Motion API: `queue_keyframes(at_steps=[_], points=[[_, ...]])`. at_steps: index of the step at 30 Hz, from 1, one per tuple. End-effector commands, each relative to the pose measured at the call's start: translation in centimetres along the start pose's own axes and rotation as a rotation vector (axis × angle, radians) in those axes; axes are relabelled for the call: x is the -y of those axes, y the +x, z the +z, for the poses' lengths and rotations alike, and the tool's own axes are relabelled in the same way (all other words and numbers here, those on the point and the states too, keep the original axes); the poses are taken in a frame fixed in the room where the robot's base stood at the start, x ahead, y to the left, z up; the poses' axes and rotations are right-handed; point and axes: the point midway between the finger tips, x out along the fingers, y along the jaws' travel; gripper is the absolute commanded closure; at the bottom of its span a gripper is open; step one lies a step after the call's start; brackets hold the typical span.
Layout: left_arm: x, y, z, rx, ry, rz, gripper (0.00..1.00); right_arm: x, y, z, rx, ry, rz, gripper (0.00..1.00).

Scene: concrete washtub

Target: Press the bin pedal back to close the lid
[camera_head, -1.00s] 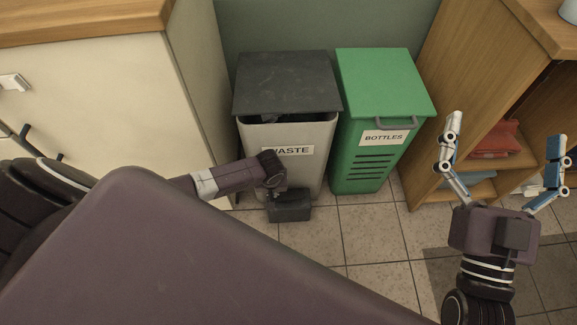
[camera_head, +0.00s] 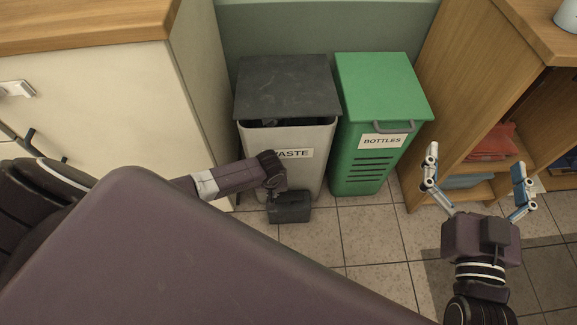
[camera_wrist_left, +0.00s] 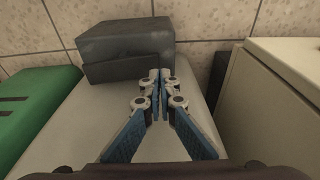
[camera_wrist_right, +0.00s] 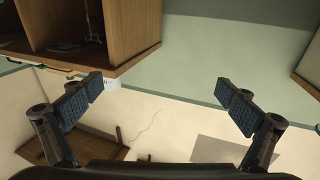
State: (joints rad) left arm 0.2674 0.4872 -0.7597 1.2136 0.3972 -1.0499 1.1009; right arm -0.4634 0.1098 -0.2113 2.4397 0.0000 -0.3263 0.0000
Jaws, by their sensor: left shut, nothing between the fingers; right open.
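The waste bin (camera_head: 308,173) is pale grey with a dark lid (camera_head: 285,88). A narrow dark gap shows under the lid's front edge, so it stands slightly raised. The dark block-shaped pedal (camera_head: 290,207) is low at the bin's front and also shows in the left wrist view (camera_wrist_left: 125,50). My left gripper reaches down in front of the bin; in the left wrist view its fingers (camera_wrist_left: 160,76) are shut, empty, with the tips at the pedal's near edge. I cannot tell if they touch it. My right gripper (camera_head: 477,166) is open and empty, right of the bins.
A green bottles bin (camera_head: 380,95) stands close right of the waste bin. A white cabinet (camera_head: 110,110) is on the left. A wooden shelf (camera_head: 455,120) with folded cloths is on the right. The tiled floor (camera_head: 375,235) in front is clear.

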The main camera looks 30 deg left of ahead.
Motion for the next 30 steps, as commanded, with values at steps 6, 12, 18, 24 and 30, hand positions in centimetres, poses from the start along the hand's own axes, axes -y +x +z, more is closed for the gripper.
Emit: queue_keyframes(at_steps=[6, 12, 18, 24, 30], points=[[0.0, -0.4, -0.1, 0.000, 0.000, 0.000, 1.00, -0.2, -0.2, 1.7, 0.080, -0.002, 0.005, 0.00], [0.0, -0.6, -0.1, 0.000, 0.000, 0.000, 1.00, -0.5, -0.6, 3.2, 0.151, -0.003, 0.009, 0.00], [0.0, -0.9, -0.2, 0.000, 0.000, 0.000, 1.00, -0.7, -1.1, 4.7, 0.222, -0.004, 0.013, 0.00], [0.0, -1.1, -0.2, 0.000, 0.000, 0.000, 1.00, -0.8, -1.6, 6.2, 0.292, -0.005, 0.017, 0.00], [0.0, -1.4, -0.3, 0.000, 0.000, 0.000, 1.00, -1.0, -2.4, 7.7, 0.363, -0.005, 0.022, 0.00]])
